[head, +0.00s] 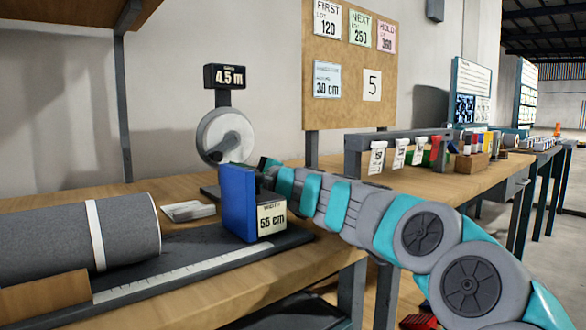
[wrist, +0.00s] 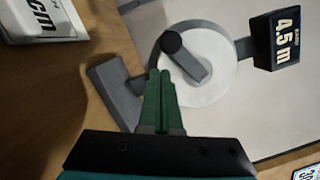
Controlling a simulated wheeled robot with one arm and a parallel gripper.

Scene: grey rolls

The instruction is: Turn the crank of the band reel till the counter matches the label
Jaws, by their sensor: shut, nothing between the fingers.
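The band reel (head: 225,134) is a pale disc on a grey stand at the back of the bench. In the wrist view its disc (wrist: 222,70) carries a grey crank arm (wrist: 188,62) with a dark round knob (wrist: 171,42) at the upper left end. The counter (head: 230,77) above it reads 4.5 m, and the wrist view also shows this counter (wrist: 284,40). My gripper (wrist: 160,74) is shut and empty, its green fingertips just below the knob in the picture; I cannot tell whether they touch the crank. In the head view a blue block partly hides my gripper.
The blue block (head: 238,200) has a width display (head: 271,218) reading 55 cm. A grey roll (head: 75,240) lies at left by a ruler (head: 180,268). A board (head: 336,105) holds several cards, one reading 5 (head: 372,85). White tags (head: 399,153) hang from a rail at right.

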